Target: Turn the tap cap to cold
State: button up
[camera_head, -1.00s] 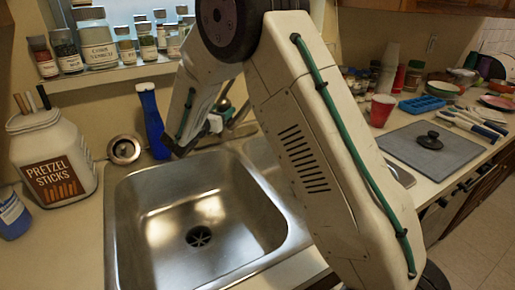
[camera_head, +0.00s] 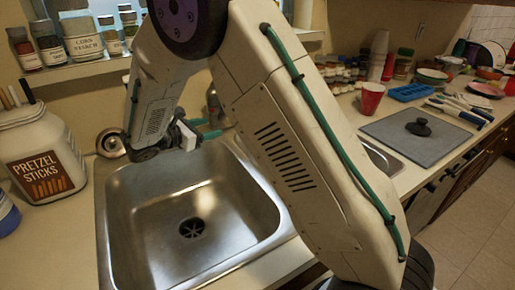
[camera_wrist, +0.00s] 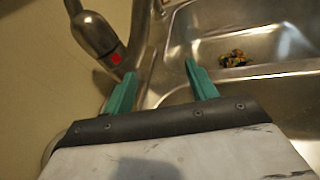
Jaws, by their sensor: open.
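The metal tap (camera_wrist: 92,32) is at the top left of the wrist view, with a red mark (camera_wrist: 116,58) near its lower end. A separate cap and its turning position cannot be made out. My gripper (camera_wrist: 160,68) is open with its two green fingers apart. Its left fingertip is just below and right of the red mark in the picture; contact cannot be judged. Nothing shows held between the fingers. In the head view my gripper (camera_head: 205,132) is over the back of the sink, and my arm hides most of the tap.
The steel sink (camera_head: 140,250) lies empty below my arm, and its drain (camera_wrist: 233,58) shows in the wrist view. A pretzel jar (camera_head: 45,150) stands left. A red cup (camera_head: 371,98) and a grey board with a black knob (camera_head: 418,128) are right. Spice jars (camera_head: 82,38) line the sill.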

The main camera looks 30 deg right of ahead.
jog(key=s+d+r+m+g+y, duration=0.2)
jog(key=s+m, duration=0.3)
jog(key=s, duration=0.6)
jog(key=s+d+r+m+g+y, duration=0.2)
jog(key=s+m+g+y, duration=0.2)
jog(key=s, duration=0.7)
jog(key=shift+s+d+r+m+g+y, duration=0.2)
jog(key=shift+s+d+m+g+y, duration=0.15)
jog(key=shift+m+y, duration=0.7)
jog(key=shift+o, duration=0.3)
jog(key=shift+w+m+h, duration=0.1)
jog(key=shift+m+h, duration=0.15)
